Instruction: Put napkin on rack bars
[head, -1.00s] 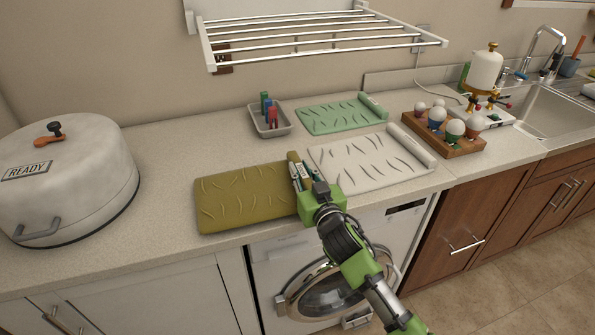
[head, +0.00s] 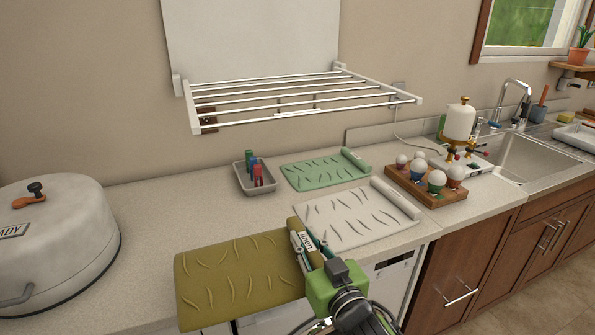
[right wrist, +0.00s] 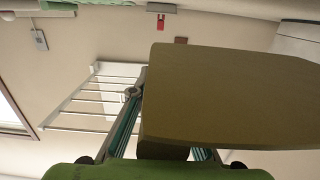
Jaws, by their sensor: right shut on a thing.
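My right gripper (head: 306,240) is shut on the right edge of the olive napkin (head: 238,272), near a tag reading "linen". The napkin is a flat slab with curved creases, held out level to the left of the gripper and over the counter's front edge. It fills the right half of the right wrist view (right wrist: 235,95), with the gripper fingers at its near end. The wall rack (head: 290,101) has several metal bars, all bare, and is higher and farther back. The right wrist view shows its bars too (right wrist: 85,113). My left gripper is not in view.
A white napkin (head: 352,219) and a green napkin (head: 322,170) lie on the counter (head: 150,215). A grey tray (head: 244,184) holds coloured clips. A wooden egg holder (head: 447,198) is at right. A round white lidded appliance (head: 60,250) stands at left.

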